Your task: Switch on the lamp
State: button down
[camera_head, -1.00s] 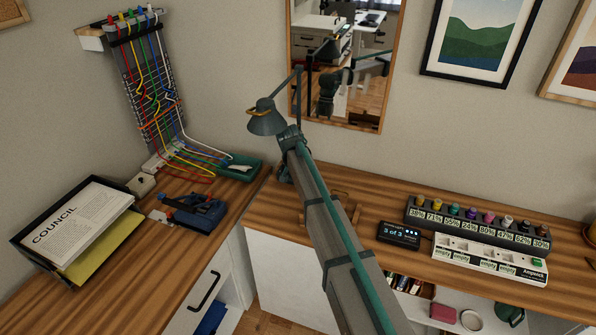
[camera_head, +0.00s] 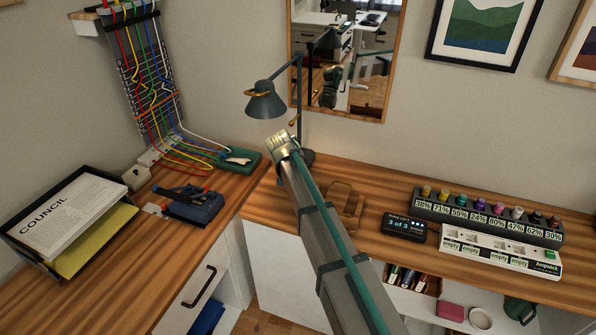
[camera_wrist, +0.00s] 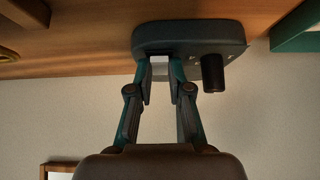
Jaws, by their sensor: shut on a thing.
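The wrist view is upside down and shows the lamp's dark rounded base (camera_wrist: 190,37) with a dark post (camera_wrist: 212,72) beside my fingers. My gripper (camera_wrist: 161,75) is shut on a small white piece (camera_wrist: 161,68) at the base, perhaps the switch. My wrist below the shade looks brightly lit; the bulb is hidden.
A brown wooden object (camera_head: 346,204) lies right of my arm, near a black display (camera_head: 404,226) and a rack of small bottles (camera_head: 485,215). Left are a blue-black tool (camera_head: 190,204), a paper tray (camera_head: 70,225) and colored cables (camera_head: 150,80). A mirror hangs behind.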

jog(key=shift+s, duration=0.1)
dwell(0.3)
jog(key=c, duration=1.1)
grip_release()
jog(key=v, duration=1.2)
jog(key=shift+s+a+f, duration=0.1)
jog(key=shift+s+f, duration=0.1)
jog(key=shift+s, duration=0.05)
